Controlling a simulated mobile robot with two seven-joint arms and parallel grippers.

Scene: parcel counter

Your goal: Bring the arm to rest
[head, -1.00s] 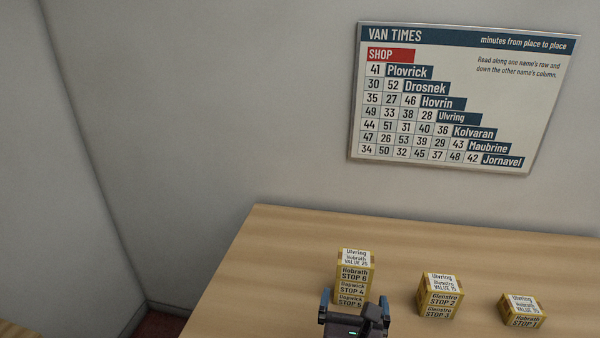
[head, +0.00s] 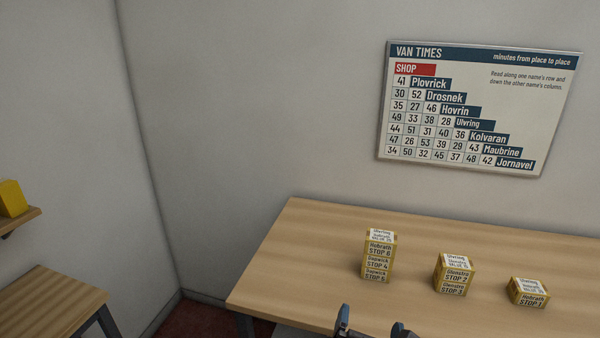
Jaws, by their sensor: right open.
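My right gripper (head: 371,322) shows only by its two blue-tipped fingers at the bottom edge. The fingers stand apart with nothing seen between them; the rest of the arm is out of frame. The gripper is in front of the tall stack of yellow parcels (head: 377,262), apart from it in the picture. That stack reads Hobrath stop 6, Dapwick stop 4 and Dapwick stop 5. My left gripper is not in view.
A two-parcel stack (head: 453,280) and a single parcel (head: 527,295) stand to the right on the wooden counter (head: 300,255). The counter's left part is bare. A van times board (head: 478,108) hangs behind. A second table (head: 45,305) and a shelf with a yellow box (head: 11,198) are at left.

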